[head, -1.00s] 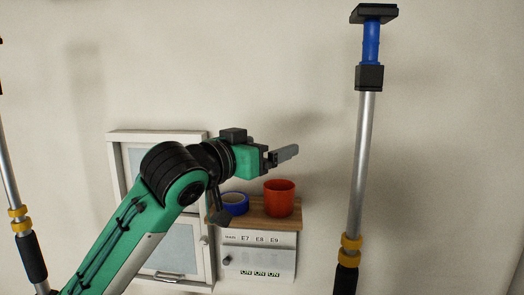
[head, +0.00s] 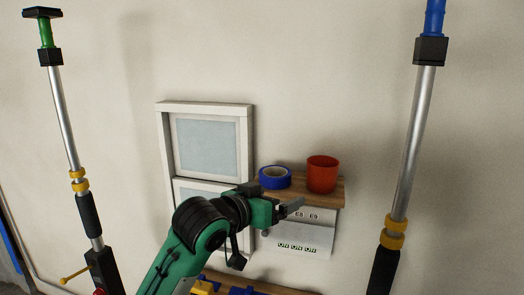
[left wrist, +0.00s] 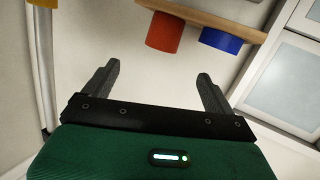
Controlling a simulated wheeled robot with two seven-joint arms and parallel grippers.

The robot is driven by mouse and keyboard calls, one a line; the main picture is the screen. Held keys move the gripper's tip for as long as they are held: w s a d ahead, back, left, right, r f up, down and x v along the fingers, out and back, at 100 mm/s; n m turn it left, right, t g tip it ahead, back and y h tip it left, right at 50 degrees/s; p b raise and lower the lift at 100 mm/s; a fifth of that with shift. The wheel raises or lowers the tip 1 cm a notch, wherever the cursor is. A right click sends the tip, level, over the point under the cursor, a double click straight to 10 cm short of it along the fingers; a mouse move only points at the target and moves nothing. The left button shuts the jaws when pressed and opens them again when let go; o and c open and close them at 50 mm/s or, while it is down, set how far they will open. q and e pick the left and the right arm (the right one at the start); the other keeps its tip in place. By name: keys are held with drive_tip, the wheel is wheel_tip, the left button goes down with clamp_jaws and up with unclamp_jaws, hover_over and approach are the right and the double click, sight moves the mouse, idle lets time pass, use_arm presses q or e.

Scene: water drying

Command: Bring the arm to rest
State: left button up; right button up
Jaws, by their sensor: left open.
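My left arm, green and black, reaches up from the bottom of the head view. Its left gripper (head: 292,207) is in front of the wall, just below a small wooden shelf. In the left wrist view the gripper (left wrist: 158,85) has its two grey fingers spread wide apart with nothing between them. My right arm and right gripper are not in view.
A red cup (head: 322,174) and a blue tape roll (head: 275,177) stand on the wooden shelf (head: 334,199). A white panel (head: 305,238) hangs below it. A framed cabinet (head: 207,146) is to its left. Silver poles (head: 68,125) (head: 412,140) flank the area. Another low shelf holds yellow and blue items (head: 206,285).

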use_arm(q)
drive_tip(key=s+a+f+n+g+y, duration=0.15)
drive_tip(key=s+a+f, duration=0.25)
drive_tip(key=f, duration=0.5)
drive_tip(key=s+a+f+n+g+y, duration=0.1)
drive_tip(key=s+a+f+y, duration=0.15)
drive_tip(key=a+f, duration=0.45)
drive_tip(key=s+a+f+n+g+y, duration=0.15)
drive_tip(key=s+f, duration=0.25)
drive_tip(key=f, duration=0.7)
drive_tip(key=s+a+f+g+y, duration=0.2)
drive_tip(key=s+a+f, duration=0.3)
drive_tip(key=s, duration=0.3)
drive_tip(key=s+a+f+g+y, duration=0.1)
drive_tip(key=s+a+f, duration=0.35)
drive_tip(key=s, duration=0.35)
drive_tip(key=s+a+f+g+y, duration=0.2)
drive_tip(key=s+a+f, duration=0.25)
drive_tip(key=s, duration=0.35)
wheel_tip(320, 180, down, 32)
drive_tip(key=r+b, duration=0.1)
drive_tip(key=b, duration=0.1)
drive_tip(key=s+a+f+g, duration=0.2)
drive_tip(key=s+f, duration=1.7)
drive_tip(key=f, duration=0.4)
drive_tip(key=shift+s+a+b, duration=0.35)
drive_tip(key=shift+b, duration=0.1)
